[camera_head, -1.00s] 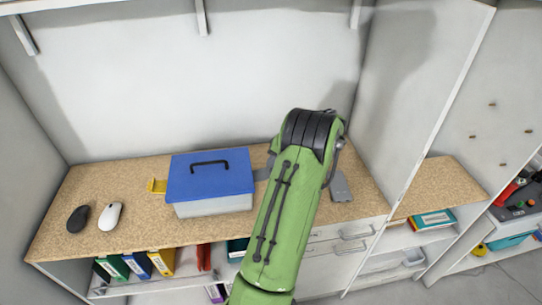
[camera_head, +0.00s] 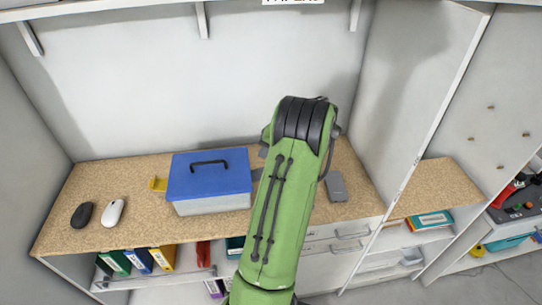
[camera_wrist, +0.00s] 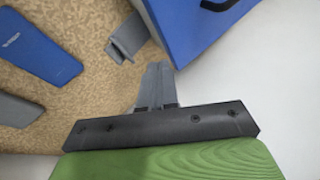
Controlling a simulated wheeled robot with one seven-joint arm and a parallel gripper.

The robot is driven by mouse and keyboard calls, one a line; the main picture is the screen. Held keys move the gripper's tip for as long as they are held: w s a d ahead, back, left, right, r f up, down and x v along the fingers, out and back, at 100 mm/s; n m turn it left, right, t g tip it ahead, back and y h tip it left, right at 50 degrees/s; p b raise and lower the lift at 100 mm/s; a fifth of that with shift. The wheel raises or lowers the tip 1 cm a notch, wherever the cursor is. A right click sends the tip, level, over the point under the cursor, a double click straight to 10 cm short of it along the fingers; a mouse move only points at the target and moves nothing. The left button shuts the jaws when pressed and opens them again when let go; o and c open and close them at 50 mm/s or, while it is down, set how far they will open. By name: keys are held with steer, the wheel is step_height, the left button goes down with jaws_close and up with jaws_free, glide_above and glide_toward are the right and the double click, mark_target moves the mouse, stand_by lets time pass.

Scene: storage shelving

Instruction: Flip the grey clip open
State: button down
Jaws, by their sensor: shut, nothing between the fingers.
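The box has a blue lid (camera_head: 208,174) with a dark handle and a pale lower body, and stands on the wooden counter. The grey clip (camera_wrist: 125,38) sticks out at the side of the blue box in the wrist view. In the head view it shows only as a small grey piece (camera_head: 257,174) at the box's right side, beside my arm. My gripper (camera_wrist: 158,68) is shut and empty. Its grey fingertips are close to the clip, just below and right of it in the wrist view, with a small gap in the picture. My arm hides the gripper in the head view.
A yellow clip (camera_head: 158,184) sticks out at the box's left. A black mouse (camera_head: 81,215) and white mouse (camera_head: 113,212) lie farther left. A grey slab (camera_head: 335,186) lies right of my arm. A blue slab (camera_wrist: 38,45) lies on the counter in the wrist view.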

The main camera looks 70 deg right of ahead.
steer(key=s+r, duration=0.5)
steer(key=s, duration=0.2)
stand_by(0.5)
